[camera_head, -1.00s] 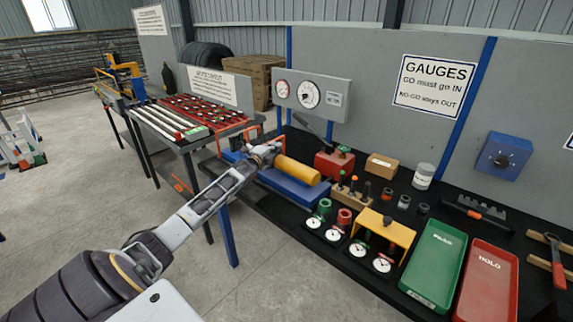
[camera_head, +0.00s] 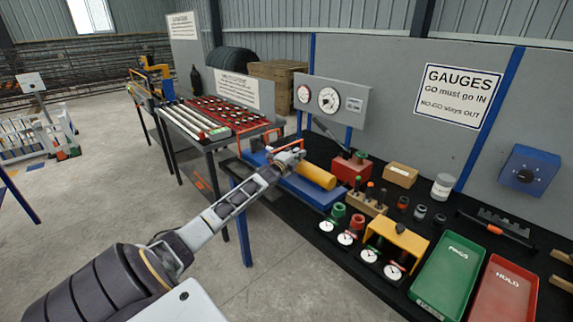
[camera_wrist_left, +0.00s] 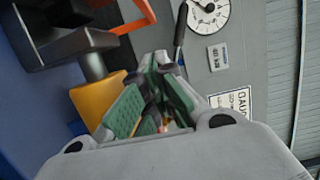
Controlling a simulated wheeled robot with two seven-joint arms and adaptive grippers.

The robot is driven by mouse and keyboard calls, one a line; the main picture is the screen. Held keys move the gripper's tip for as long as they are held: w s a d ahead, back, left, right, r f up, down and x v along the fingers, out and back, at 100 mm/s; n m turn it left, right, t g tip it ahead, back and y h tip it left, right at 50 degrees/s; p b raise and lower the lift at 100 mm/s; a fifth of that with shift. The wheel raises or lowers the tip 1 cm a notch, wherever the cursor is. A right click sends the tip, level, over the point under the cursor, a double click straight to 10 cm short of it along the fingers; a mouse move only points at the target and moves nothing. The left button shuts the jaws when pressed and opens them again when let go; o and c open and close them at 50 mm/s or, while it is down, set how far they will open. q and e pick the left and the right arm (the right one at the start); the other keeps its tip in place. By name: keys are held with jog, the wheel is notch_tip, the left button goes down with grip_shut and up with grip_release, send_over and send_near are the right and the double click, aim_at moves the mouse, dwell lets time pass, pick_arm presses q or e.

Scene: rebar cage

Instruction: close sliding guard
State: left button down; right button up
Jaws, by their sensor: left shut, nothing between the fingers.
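A blue bench machine (camera_head: 312,190) stands on the black bench, with a yellow cylinder (camera_head: 317,176) lying along its right part. An orange-red frame (camera_head: 260,139), which looks like the sliding guard, stands over its left part. My left gripper (camera_head: 299,157) is at the machine, between the frame and the cylinder, its fingers shut and empty. In the left wrist view the green-padded fingers (camera_wrist_left: 156,98) are close together beside the yellow cylinder (camera_wrist_left: 100,97), and orange frame parts (camera_wrist_left: 77,45) show at upper left. I cannot tell whether the fingers touch the guard. My right gripper is not seen.
A dial panel (camera_head: 330,100) stands behind the machine. To the right are a red block (camera_head: 350,170), several small gauges, a yellow bracket (camera_head: 398,237), a green tray (camera_head: 420,290) and a red tray (camera_head: 535,290). Open floor lies at left.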

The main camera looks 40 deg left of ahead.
pick_arm(q)
jog(key=shift+s, duration=0.3)
jog(key=shift+s+d, duration=0.1)
jog(key=shift+s, duration=0.1)
jog(key=shift+s+d, duration=0.1)
jog(key=shift+s, duration=0.4)
jog(key=s+d, duration=0.1)
jog(key=s, duration=0.6)
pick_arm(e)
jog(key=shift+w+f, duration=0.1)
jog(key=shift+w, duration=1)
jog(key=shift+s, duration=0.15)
pick_arm(q)
jog(key=shift+d, duration=0.1)
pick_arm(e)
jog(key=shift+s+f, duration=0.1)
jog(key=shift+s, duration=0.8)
